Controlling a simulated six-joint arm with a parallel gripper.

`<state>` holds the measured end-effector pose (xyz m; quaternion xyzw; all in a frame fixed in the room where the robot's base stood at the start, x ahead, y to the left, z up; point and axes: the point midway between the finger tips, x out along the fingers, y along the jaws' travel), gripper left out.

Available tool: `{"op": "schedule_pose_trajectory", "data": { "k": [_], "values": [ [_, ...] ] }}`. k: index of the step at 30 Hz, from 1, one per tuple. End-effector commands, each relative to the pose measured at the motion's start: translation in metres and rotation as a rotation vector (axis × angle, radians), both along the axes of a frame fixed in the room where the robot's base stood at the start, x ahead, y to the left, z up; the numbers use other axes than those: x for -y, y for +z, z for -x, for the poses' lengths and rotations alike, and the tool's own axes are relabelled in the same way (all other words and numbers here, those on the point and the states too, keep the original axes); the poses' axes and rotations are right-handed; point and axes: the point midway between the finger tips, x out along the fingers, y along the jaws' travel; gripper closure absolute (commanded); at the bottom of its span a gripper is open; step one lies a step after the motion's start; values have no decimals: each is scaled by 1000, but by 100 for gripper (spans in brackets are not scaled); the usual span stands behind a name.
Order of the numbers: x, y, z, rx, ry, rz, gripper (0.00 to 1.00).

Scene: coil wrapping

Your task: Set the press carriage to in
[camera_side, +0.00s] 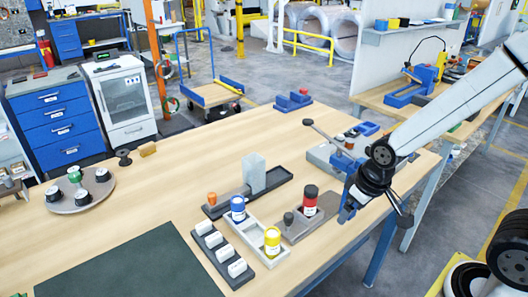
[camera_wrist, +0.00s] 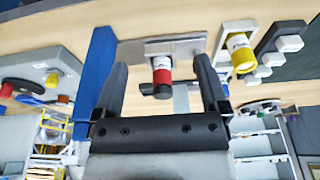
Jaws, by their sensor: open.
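I cannot tell for sure which part is the press carriage. A grey plate (camera_side: 318,222) carries a red-and-black cylinder (camera_side: 309,200) and a dark knob (camera_side: 289,219) near the table's right front. Behind it, a grey block (camera_side: 254,172) stands on a dark rail (camera_side: 272,184) with an orange knob (camera_side: 212,198) at its left end. My gripper (camera_side: 374,213) is open to the right of the grey plate. In the wrist view my gripper (camera_wrist: 160,75) has its fingers spread, with the red cylinder (camera_wrist: 161,72) showing between them; nothing is held.
A lever device (camera_side: 325,155) stands behind my wrist. A pale tray (camera_side: 252,232) with a blue jar (camera_side: 238,208) and a yellow jar (camera_side: 272,241) lies left of the plate, beside a rack of white blocks (camera_side: 221,253).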

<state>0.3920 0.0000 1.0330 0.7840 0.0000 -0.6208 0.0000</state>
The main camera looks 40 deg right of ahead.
Motion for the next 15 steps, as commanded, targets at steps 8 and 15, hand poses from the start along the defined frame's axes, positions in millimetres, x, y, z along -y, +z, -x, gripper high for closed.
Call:
{"op": "schedule_pose_trajectory", "data": {
  "k": [8,15],
  "values": [
    [0,0,0,0,0,0,16],
    [-3,1,-9,-13,-10,-4,27]
  ]
}}
